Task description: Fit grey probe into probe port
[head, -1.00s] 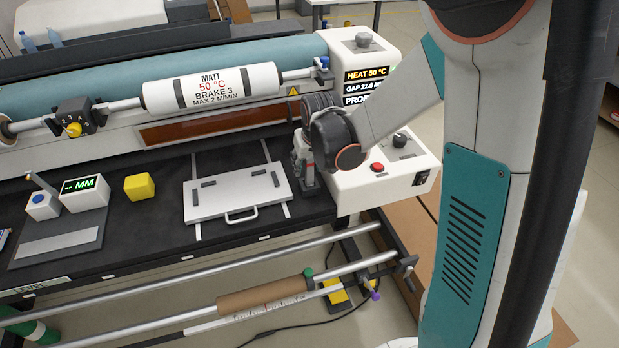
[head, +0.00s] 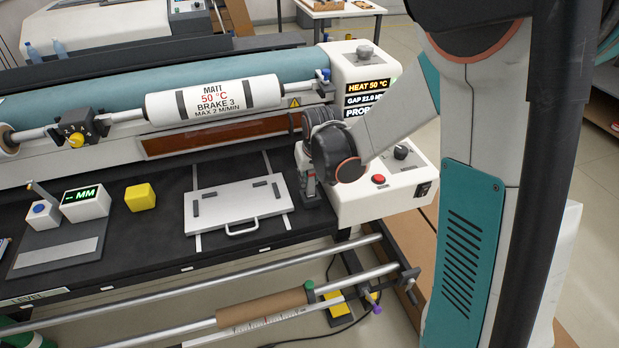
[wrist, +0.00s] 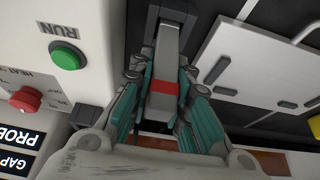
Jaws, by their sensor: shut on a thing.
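My gripper (wrist: 164,76) points at the bench, with its teal fingers on both sides of the grey probe (wrist: 172,45) in the wrist view. It is shut on the probe, which has a red band between the fingers. The probe's far end meets a dark square block (wrist: 171,12), which looks like the probe port. How deep the end sits in it cannot be told. In the head view my gripper (head: 309,177) is over the dark block (head: 313,199) at the bench's right end, beside the white control box. My wrist hides much of the probe there.
The white control box (head: 375,205) stands close on the right, with a red button (head: 378,180) and a green RUN button (wrist: 66,57). A white plate with a handle (head: 240,205) lies left of the port. A yellow cube (head: 140,197) is farther left.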

